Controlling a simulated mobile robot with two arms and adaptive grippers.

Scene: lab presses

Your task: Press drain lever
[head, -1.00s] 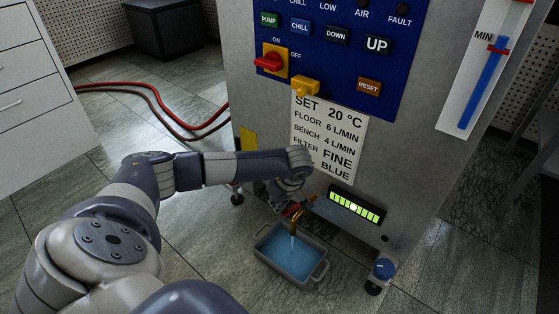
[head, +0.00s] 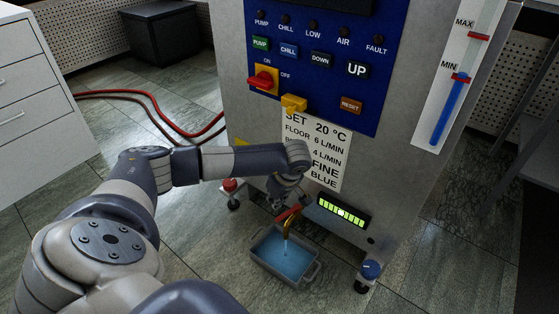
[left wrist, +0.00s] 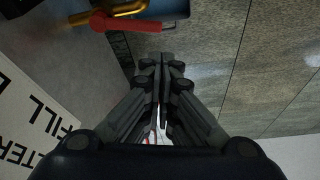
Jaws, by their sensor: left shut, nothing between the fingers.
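The red drain lever (head: 289,212) sits on the brass drain tap (head: 288,228) low on the front of the machine. In the left wrist view the lever (left wrist: 125,22) lies just ahead and to the left of my fingertips, beside the brass tap (left wrist: 125,9). A thin stream runs from the tap into a grey tray (head: 257,262) of blue liquid. My left gripper (left wrist: 160,58) is shut and empty, with its fingers together. In the head view the left gripper (head: 289,199) is just above the lever, partly hidden by its wrist; contact cannot be told.
The machine's blue control panel (head: 325,100) stands above, with a sight gauge (head: 447,112) at right whose blue column is near MIN. A blue knob (head: 371,269) is at the machine's lower right. Red hoses (head: 150,99) lie on the floor at left.

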